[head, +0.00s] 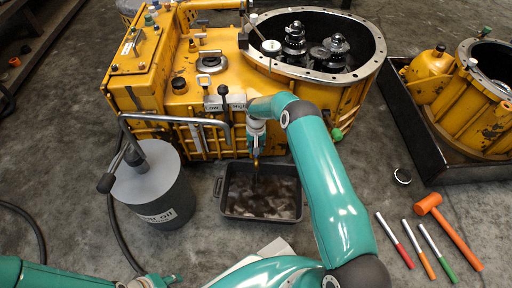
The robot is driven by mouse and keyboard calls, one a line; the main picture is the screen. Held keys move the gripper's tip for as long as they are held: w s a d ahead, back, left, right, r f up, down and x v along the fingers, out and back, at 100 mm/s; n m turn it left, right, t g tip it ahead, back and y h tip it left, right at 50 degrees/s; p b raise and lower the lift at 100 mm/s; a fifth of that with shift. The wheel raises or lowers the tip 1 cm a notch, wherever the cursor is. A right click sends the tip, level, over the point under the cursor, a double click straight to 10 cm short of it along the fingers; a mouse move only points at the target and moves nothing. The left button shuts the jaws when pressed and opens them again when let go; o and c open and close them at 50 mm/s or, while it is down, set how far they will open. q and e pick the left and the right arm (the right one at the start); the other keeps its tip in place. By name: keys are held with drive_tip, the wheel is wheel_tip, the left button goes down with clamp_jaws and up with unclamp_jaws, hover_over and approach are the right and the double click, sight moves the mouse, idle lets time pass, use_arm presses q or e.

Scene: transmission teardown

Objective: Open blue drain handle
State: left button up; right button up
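The yellow transmission housing (200,80) stands at the back with its round opening facing up. My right arm reaches over to its front face, and my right gripper (257,151) points down there, above the drain pan. The gripper and arm cover the drain area, and I cannot make out a blue handle. A dark brown stream runs down below the gripper into the black drain pan (222,207), which holds dark liquid. The gripper's fingers are too small to read. My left gripper (150,282) is at the bottom edge, partly cut off, away from the housing.
A grey waste oil drum (155,185) with a pipe stands left of the pan. An orange hammer (447,230) and several coloured-handled tools (395,240) lie at the right. Another yellow housing (470,95) sits in a black tray (440,165). A hose crosses the floor at left.

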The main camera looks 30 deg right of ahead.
clamp_jaws()
drive_tip(key=shift+f+n+b, duration=0.1)
drive_tip(key=shift+n+b, duration=0.3)
drive_tip(key=shift+b, duration=0.25)
drive_tip(key=shift+o, duration=1.4)
unclamp_jaws()
drive_tip(key=shift+r, duration=0.2)
wheel_tip(320, 180, up, 12)
drive_tip(key=shift+f, duration=0.15)
